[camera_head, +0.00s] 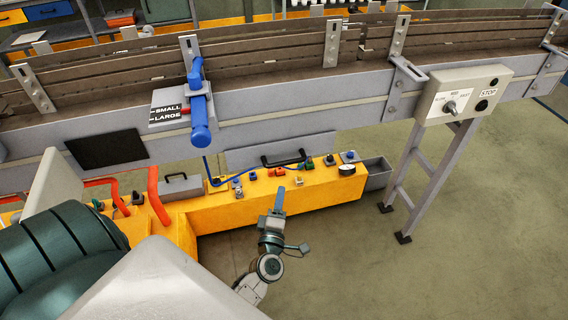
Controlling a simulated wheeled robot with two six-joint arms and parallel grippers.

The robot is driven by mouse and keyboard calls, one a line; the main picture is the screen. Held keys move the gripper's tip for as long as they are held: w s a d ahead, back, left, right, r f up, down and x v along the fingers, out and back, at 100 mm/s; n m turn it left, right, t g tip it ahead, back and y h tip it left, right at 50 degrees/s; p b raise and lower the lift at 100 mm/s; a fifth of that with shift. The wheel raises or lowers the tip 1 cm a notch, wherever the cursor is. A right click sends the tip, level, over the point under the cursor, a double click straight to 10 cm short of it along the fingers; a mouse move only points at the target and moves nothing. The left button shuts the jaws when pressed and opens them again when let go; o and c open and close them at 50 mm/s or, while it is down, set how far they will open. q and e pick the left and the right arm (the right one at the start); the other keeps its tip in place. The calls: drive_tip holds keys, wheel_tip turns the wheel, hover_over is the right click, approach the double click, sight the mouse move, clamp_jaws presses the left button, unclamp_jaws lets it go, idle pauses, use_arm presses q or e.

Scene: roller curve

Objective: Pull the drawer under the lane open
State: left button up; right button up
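Under the lane (290,98) is a grey panel (240,158), which looks like the drawer front, with a black bar handle (283,159). No gap shows around the panel, but its lower edge is partly hidden behind the orange ledge. My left gripper (279,200) is in front of the ledge, below the handle in the picture and apart from it. Its narrow blue fingers point up toward the ledge, seen nearly edge-on, so their opening cannot be told. Nothing shows held in it. My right gripper is not in view.
The orange ledge (230,212) carries several small parts and a blue cable (235,180) running near the handle. A blue lever (200,105) hangs over the lane side. A control box (463,95) and support legs (408,180) stand right. The floor (450,260) at right is clear.

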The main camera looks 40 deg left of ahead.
sight(283, 163)
use_arm(q)
drive_tip(key=shift+n+y, duration=0.4)
drive_tip(key=shift+n, duration=0.1)
drive_tip(key=p+x, duration=0.1)
drive_tip(key=x, duration=0.2)
drive_tip(key=r+p+x, duration=0.1)
drive_tip(key=x, duration=0.3)
drive_tip(key=p+x, duration=0.1)
drive_tip(key=x, duration=0.3)
drive_tip(key=shift+s+a+r+p, duration=0.15)
drive_tip(key=shift+s+r+p, duration=0.05)
drive_tip(key=shift+r+p, duration=0.1)
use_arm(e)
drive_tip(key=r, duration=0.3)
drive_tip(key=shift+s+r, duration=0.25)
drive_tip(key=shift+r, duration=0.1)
